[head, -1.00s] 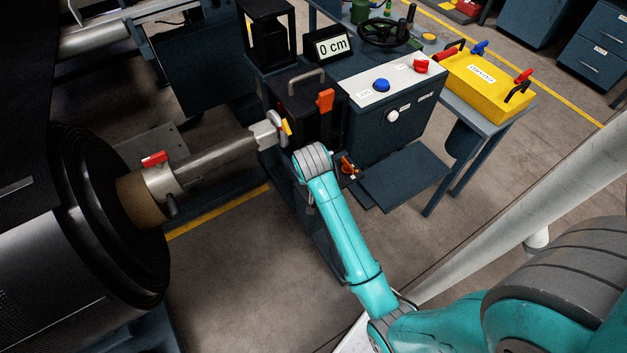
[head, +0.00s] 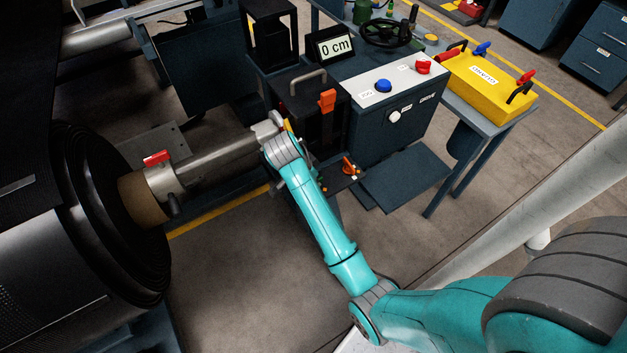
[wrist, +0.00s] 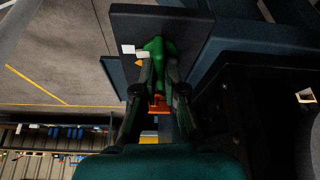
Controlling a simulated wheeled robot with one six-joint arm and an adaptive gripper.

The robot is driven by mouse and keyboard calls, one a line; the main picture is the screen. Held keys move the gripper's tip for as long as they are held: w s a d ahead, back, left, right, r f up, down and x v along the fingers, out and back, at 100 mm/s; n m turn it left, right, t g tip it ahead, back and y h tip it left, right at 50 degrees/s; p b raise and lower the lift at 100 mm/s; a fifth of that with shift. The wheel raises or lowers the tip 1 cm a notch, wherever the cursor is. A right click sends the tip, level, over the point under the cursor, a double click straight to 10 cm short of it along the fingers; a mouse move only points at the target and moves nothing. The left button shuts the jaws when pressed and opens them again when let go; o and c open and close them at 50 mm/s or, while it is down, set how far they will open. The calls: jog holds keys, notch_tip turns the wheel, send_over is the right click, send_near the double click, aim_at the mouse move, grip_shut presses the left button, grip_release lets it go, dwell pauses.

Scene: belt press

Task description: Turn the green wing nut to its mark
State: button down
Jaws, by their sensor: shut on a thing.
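The green wing nut (wrist: 158,48) shows in the wrist view, on a dark plate (wrist: 180,22). My gripper (wrist: 158,75) is shut on it, with one finger on each side of the nut's lower part. A small orange pointer-like mark (wrist: 138,62) lies just left of the nut, beside small white labels (wrist: 128,49).
An orange part (wrist: 158,103) shows below the fingers in the wrist view. In the head view, a steel shaft (head: 225,153) with a red lever (head: 157,157) lies left of my wrist. The control cabinet (head: 400,120) and display (head: 335,46) stand to the right.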

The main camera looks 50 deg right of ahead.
jog(key=shift+m, duration=0.5)
jog(key=c, duration=1.3)
grip_release()
jog(key=shift+o, duration=0.2)
